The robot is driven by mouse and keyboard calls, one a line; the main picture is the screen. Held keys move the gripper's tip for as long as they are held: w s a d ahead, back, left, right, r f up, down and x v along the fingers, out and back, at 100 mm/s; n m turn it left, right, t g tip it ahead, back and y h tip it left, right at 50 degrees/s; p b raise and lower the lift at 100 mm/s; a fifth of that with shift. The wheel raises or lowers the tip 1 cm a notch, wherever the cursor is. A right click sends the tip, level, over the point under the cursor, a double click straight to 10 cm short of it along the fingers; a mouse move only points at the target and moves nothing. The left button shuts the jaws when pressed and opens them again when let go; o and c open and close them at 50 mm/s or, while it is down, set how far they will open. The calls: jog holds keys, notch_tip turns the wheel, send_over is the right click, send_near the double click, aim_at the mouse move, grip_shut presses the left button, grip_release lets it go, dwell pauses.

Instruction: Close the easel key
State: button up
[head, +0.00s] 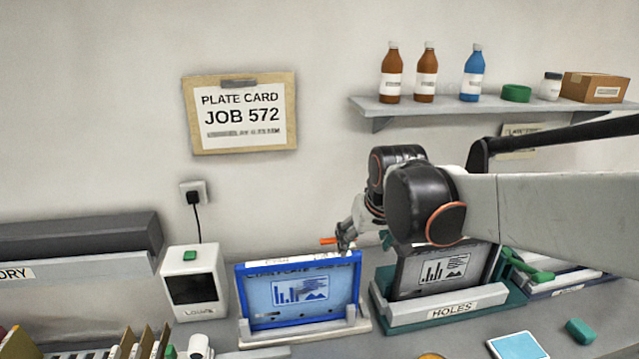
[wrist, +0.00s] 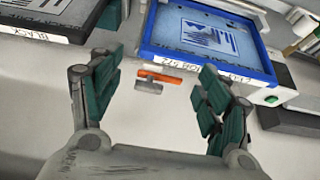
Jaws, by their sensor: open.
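A small orange bar on a pale grey piece, which looks like the easel key (wrist: 160,77), shows in the wrist view just beyond the labelled edge of the blue frame. Its orange end (head: 328,240) also shows in the head view above the blue frame's top edge. The blue-framed plate (head: 303,289) leans on a light stand (head: 300,338). My gripper (wrist: 158,84) is open, with its green-padded fingers apart on either side of the orange bar and nothing seen between them in contact. In the head view my gripper (head: 346,236) is above the frame's top right, partly hiding the key.
A grey plate (head: 440,270) labelled HOLES stands in a green stand to the right. A white device (head: 193,285) with a dark screen stands left. A shelf (head: 480,106) with bottles hangs above. A blue card (head: 518,345) and green block (head: 580,331) lie at front right.

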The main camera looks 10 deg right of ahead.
jog(key=w+r+p, duration=0.7)
jog(key=w+p, duration=0.2)
jog(key=p, duration=0.1)
jog(key=shift+g, duration=0.4)
jog(key=x, duration=1.4)
jog(key=shift+d, duration=0.1)
jog(key=c, duration=1.5)
